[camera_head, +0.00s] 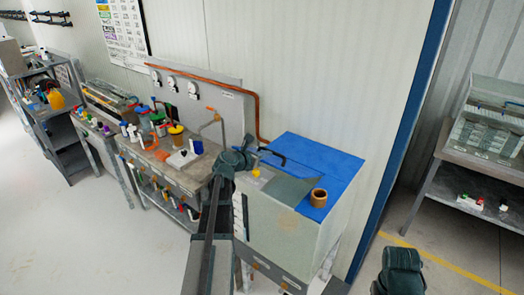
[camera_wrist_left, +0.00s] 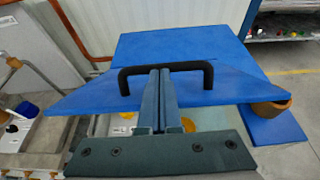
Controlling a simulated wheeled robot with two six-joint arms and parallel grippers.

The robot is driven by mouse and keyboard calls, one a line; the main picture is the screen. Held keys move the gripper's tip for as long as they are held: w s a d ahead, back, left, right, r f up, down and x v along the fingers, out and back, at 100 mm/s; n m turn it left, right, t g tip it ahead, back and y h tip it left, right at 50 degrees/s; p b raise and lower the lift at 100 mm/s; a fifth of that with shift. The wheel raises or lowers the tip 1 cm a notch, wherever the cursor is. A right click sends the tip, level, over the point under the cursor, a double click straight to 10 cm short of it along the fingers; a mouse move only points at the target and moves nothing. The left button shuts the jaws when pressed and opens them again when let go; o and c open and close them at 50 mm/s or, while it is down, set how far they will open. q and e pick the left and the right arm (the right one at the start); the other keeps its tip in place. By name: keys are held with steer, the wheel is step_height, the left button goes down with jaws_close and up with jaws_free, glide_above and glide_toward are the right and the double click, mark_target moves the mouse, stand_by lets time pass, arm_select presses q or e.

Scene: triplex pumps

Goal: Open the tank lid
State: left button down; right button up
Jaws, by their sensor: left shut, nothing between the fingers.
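The tank (camera_head: 285,225) is a pale box with a blue top. Its blue lid flap (camera_wrist_left: 215,88) carries a black bar handle (camera_wrist_left: 190,68); the handle also shows in the head view (camera_head: 272,154). The flap looks tilted, its near edge raised off the tank, with a grey-green wedge below it in the head view. My left gripper (camera_head: 254,157) is at the handle. In the left wrist view its fingers (camera_wrist_left: 160,78) are shut and empty, with their tips at the bar's middle. I cannot tell whether they touch it.
A brown round pot (camera_head: 318,198) stands on the tank's blue top, right of the flap. A workbench (camera_head: 190,178) with bottles, pipes and gauges is to the left. A shelf with a clear case (camera_head: 490,125) is at right. The floor at left is clear.

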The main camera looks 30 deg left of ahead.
arm_select(q)
steer(key=w+d+r+p, duration=0.1)
steer(key=w+r+p, duration=0.7)
steer(key=w, duration=0.7)
steer(key=shift+r+p, duration=0.4)
steer(key=shift+r, duration=0.45)
steer(key=s+f+b, duration=0.2)
steer(key=s, duration=0.7)
steer(key=shift+s+a, duration=0.35)
steer(key=shift+s, duration=0.05)
